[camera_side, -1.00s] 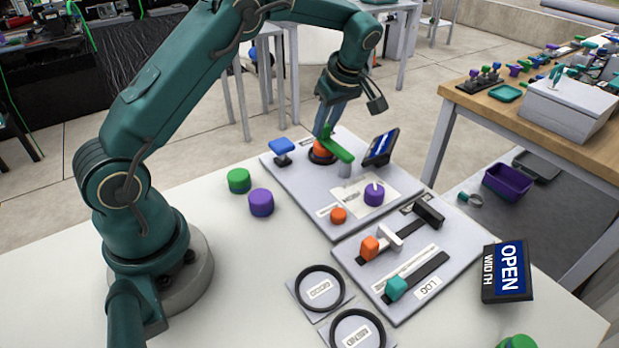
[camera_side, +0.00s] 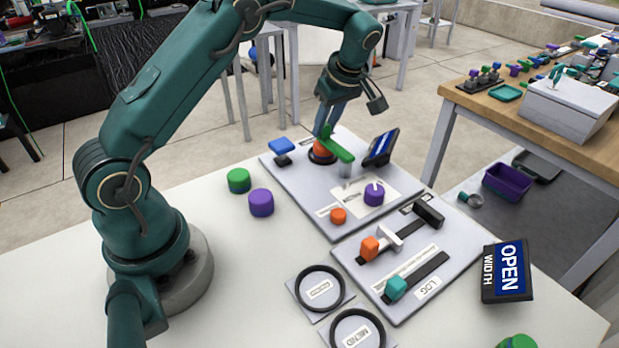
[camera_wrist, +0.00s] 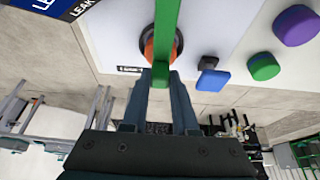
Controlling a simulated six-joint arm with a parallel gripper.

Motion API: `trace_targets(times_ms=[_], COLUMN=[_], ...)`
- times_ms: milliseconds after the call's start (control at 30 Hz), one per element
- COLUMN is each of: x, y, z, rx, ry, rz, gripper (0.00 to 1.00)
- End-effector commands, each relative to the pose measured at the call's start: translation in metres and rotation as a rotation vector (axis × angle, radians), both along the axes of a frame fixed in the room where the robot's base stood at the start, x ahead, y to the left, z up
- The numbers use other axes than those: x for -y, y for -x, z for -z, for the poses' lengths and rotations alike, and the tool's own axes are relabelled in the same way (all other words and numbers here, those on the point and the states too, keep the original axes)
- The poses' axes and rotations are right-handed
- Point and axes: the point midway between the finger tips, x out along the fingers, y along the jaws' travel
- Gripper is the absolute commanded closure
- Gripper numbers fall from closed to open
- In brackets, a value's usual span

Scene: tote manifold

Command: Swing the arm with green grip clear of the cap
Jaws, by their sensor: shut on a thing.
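The arm with the green grip is a green bar (camera_side: 340,150) at the back of the far grey board. It also runs down from the top of the wrist view (camera_wrist: 166,25). My gripper (camera_side: 327,123) is shut on its near end, with the green grip (camera_wrist: 160,77) between the two fingers. The orange cap (camera_side: 321,150) sits in a dark ring beneath the bar. In the wrist view the bar crosses over the cap (camera_wrist: 149,48) and hides part of it. A grey post (camera_side: 345,170) stands under the bar's other end.
A blue-topped piece (camera_side: 282,147) stands left of the cap, and a tilted dark-framed sign (camera_side: 381,147) stands right. A purple knob (camera_side: 374,195) and small orange knob (camera_side: 338,215) are on the board's front. Green (camera_side: 239,181) and purple (camera_side: 261,202) cylinders lie on the table left.

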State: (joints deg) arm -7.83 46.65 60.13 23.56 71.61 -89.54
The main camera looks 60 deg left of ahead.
Motion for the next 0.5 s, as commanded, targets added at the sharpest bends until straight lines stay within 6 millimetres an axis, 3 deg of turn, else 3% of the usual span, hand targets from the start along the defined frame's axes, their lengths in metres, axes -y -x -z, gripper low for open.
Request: trace_targets(times_ms=[267,500], x=[0.001,0.003], y=[0.005,0.017], z=[-0.002,-0.002], rx=[0.002,0.002], ry=[0.001,0.001], rz=[-0.073,-0.248], gripper=[1.00,1.00])
